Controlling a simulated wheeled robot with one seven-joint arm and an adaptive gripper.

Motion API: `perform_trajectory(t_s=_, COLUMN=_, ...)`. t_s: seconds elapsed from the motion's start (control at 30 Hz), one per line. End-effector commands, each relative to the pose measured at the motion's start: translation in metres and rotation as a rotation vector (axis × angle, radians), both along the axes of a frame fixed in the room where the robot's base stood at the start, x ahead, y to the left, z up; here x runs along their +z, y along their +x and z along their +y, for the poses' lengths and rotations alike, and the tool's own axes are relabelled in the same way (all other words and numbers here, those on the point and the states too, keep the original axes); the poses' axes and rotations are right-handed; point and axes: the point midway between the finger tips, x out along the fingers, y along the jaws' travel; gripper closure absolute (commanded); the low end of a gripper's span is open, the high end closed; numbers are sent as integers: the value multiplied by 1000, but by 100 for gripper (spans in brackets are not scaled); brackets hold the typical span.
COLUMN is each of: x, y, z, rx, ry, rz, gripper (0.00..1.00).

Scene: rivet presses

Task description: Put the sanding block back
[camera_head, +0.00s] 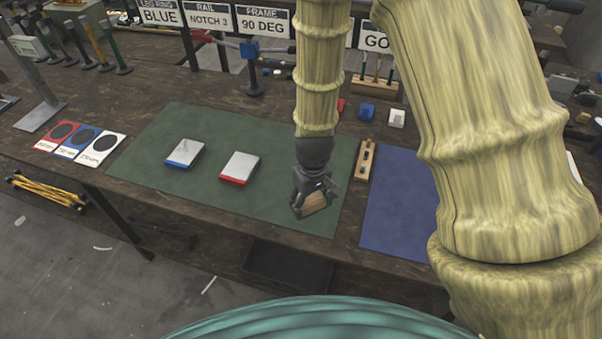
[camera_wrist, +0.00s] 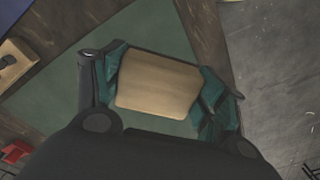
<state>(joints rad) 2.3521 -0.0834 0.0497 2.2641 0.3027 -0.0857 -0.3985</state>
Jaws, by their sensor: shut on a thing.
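My gripper (camera_head: 311,192) is shut on a wooden sanding block (camera_head: 314,203). It holds the block over the front right part of the green mat (camera_head: 270,218), near the table's front edge. In the wrist view the block (camera_wrist: 157,86) shows as a tan wooden piece with rounded corners, between the two fingers of my gripper (camera_wrist: 160,92). I cannot tell whether the block touches the mat. The underside of the block is hidden.
A blue-edged block (camera_head: 185,153) and a red-edged block (camera_head: 239,167) lie on the mat. A wooden holder (camera_head: 366,160) stands between the green mat and a blue mat (camera_head: 400,205). Colour cards (camera_head: 95,146) lie at the left. Sign boards (camera_head: 263,22) stand behind.

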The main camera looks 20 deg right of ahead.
Motion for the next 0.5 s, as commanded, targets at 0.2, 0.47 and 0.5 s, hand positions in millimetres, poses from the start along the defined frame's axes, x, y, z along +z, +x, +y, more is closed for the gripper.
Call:
perform_trajectory(t_s=0.2, x=-2, y=46, z=-7, rx=-4, ry=0, rz=1, gripper=51)
perform_trajectory(t_s=0.47, x=-7, y=95, z=-12, rx=-2, ry=0, rz=2, gripper=51)
perform_trajectory(t_s=0.5, x=-8, y=100, z=-13, rx=-2, ry=0, rz=1, gripper=51)
